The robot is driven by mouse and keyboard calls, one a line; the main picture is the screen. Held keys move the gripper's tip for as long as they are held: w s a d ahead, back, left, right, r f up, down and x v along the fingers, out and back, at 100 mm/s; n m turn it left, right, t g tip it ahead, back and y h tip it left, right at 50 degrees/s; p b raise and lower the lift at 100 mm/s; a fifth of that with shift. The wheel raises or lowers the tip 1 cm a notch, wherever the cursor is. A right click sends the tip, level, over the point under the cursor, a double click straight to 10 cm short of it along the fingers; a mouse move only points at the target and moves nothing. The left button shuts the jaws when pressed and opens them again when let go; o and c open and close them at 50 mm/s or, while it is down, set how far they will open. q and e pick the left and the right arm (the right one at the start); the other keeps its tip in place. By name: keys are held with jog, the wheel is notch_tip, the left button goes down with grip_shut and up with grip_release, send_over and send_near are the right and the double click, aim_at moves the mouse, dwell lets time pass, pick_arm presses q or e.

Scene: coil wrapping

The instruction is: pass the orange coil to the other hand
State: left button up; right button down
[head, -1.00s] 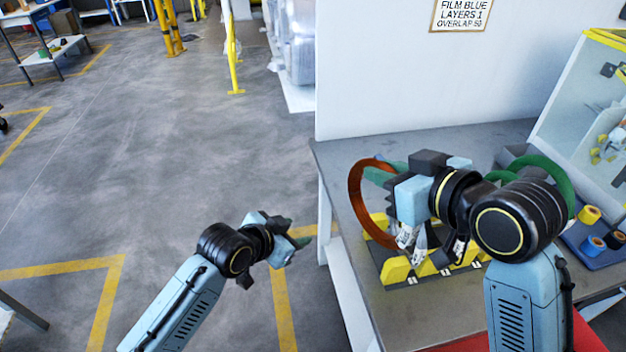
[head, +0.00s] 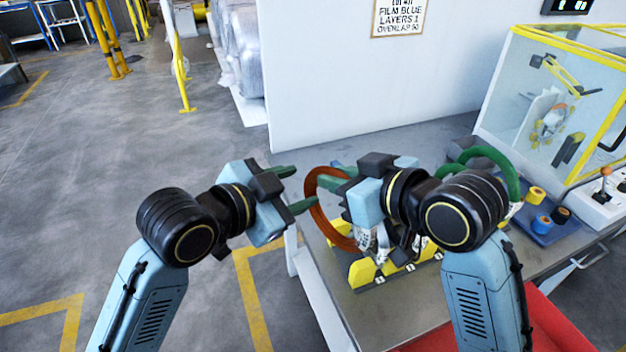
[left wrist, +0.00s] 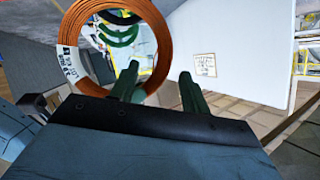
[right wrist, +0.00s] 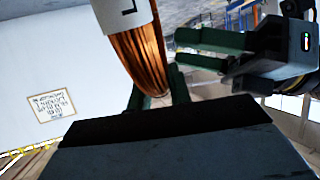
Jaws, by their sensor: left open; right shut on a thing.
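The orange coil (head: 316,218) is a copper-coloured ring held upright above the table. My right gripper (head: 335,183) is shut on its rim; in the right wrist view the coil (right wrist: 142,55) sits between the green fingers, with a white label across it. My left gripper (head: 306,188) is open beside the coil's left side, fingers pointing at it. In the left wrist view the coil (left wrist: 73,32) rises ahead, and one left finger (left wrist: 126,80) overlaps its lower right rim. I cannot tell whether they touch. The left fingers also show in the right wrist view (right wrist: 205,50).
A rack with yellow blocks (head: 362,273) stands on the grey table (head: 385,315) below the coil. A green coil (head: 508,170) is behind my right arm. A blue tray (head: 530,230) with tape rolls and a yellow-framed machine (head: 510,75) stand right.

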aim_at(310, 181)
pick_arm(q)
jog(key=x, duration=0.6)
jog(key=shift+w+d+f, duration=0.15)
jog(key=shift+w+d, duration=0.05)
pick_arm(e)
jog(key=shift+r, duration=0.1)
pick_arm(q)
jog(key=shift+s+d, duration=0.1)
grip_shut()
pick_arm(e)
jog(key=c, duration=1.2)
grip_release()
jog(key=shift+a, duration=0.1)
jog(key=shift+s, duration=0.15)
